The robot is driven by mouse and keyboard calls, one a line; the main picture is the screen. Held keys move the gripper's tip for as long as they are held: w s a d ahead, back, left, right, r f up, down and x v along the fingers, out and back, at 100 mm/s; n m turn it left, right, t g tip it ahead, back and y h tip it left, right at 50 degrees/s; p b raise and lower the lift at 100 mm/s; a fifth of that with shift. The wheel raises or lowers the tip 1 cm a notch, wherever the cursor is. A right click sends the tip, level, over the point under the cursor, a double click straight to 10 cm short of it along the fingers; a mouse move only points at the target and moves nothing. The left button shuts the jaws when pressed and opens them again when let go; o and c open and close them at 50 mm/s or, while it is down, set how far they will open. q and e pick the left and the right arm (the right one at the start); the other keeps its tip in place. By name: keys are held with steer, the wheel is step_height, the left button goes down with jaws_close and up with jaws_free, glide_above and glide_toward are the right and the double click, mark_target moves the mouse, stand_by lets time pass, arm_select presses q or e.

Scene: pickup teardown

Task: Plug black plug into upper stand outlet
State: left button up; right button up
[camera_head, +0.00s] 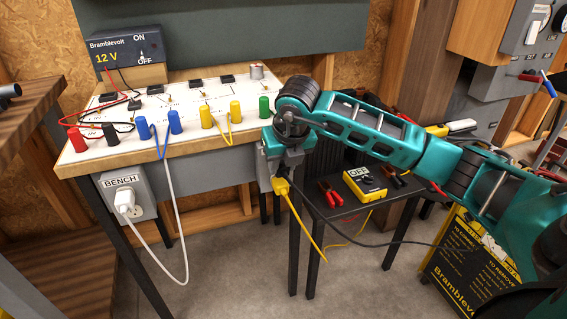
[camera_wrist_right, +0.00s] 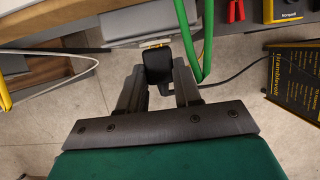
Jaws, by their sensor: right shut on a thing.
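My right gripper (camera_head: 281,150) is at the front right corner of the workbench, by the grey stand outlet box (camera_head: 264,181). It is shut on the black plug (camera_wrist_right: 157,62), which sits between its fingers in the right wrist view (camera_wrist_right: 158,72). The plug's front end is close to the light grey box (camera_wrist_right: 135,22); I cannot tell whether it touches or has entered. A yellow plug (camera_head: 281,187) is in the box's lower part. The upper outlet is hidden behind my gripper. The black cord (camera_head: 365,246) trails right. My left gripper is out of view.
The workbench (camera_head: 160,150) carries coloured posts and wires. A white plug (camera_head: 126,203) is in the BENCH outlet at left. A small dark table (camera_head: 345,208) with a yellow meter (camera_head: 364,183) and clips stands right of the stand. A black-and-yellow Bramblevolt box (camera_head: 465,262) stands at lower right.

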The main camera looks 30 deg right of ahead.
steer(key=shift+w, duration=0.15)
steer(key=o, duration=1.1)
steer(key=shift+o, duration=0.2)
